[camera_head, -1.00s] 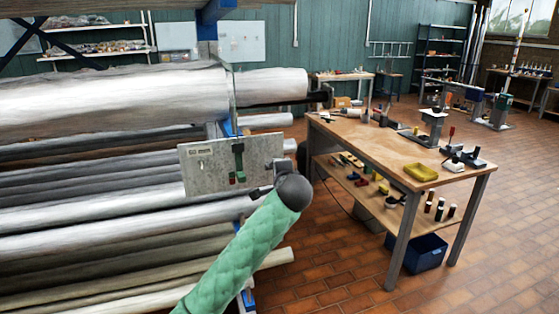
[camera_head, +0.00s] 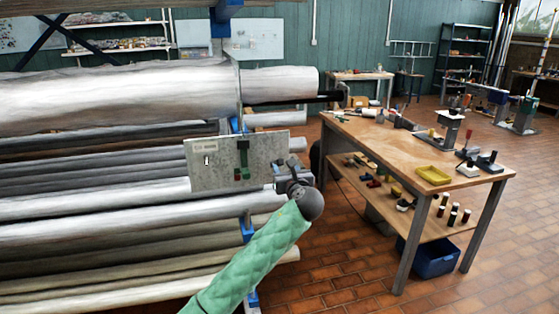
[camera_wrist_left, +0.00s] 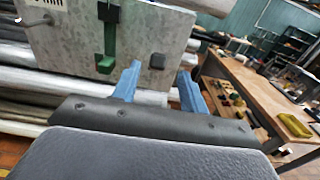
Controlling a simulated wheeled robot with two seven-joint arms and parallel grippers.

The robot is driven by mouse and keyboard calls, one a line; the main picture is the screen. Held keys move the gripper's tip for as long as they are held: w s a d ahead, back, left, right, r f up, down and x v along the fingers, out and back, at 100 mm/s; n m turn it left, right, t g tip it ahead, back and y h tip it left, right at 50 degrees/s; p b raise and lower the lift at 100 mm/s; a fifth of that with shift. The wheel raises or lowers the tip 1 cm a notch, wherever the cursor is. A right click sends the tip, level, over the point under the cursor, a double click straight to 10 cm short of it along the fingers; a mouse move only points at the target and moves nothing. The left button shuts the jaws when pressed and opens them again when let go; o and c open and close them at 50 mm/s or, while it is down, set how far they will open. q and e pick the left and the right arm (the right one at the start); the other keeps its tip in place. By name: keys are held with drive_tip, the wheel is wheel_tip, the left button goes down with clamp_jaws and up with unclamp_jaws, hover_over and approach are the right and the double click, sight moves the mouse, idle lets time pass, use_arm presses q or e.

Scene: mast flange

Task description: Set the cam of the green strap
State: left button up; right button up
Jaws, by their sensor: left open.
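A grey metal plate (camera_head: 215,172) hangs in front of the stacked pipes, with a small label at its upper left. A dark green strap (camera_head: 243,150) runs down its middle; it also shows in the wrist view (camera_wrist_left: 110,28). At its lower end sits a small green block (camera_wrist_left: 106,64), which looks like the cam, with a little red beside it in the head view. My left gripper (camera_head: 283,178) is at the plate's lower right edge. In the wrist view its blue fingers (camera_wrist_left: 158,86) stand apart and empty, below and right of the green block. My right gripper is out of view.
Large pale pipes (camera_head: 120,95) fill the left side, above and below the plate. A wooden workbench (camera_head: 400,145) with a yellow tray (camera_head: 433,175) and tools stands at the right. A blue crate (camera_head: 430,256) sits under it. Open tiled floor lies between.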

sight(281, 163)
use_arm(q)
drive_tip(key=p+x, duration=0.2)
drive_tip(key=x, duration=0.4)
drive_tip(key=shift+w+a, duration=0.1)
drive_tip(key=shift+a, duration=0.05)
drive_tip(key=shift+w+a+p, duration=0.25)
drive_tip(key=shift+w+p, duration=0.05)
drive_tip(key=shift+w, duration=0.4)
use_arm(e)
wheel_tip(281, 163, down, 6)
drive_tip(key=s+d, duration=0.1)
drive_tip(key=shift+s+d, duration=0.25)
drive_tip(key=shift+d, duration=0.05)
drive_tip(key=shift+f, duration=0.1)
use_arm(q)
clamp_jaws()
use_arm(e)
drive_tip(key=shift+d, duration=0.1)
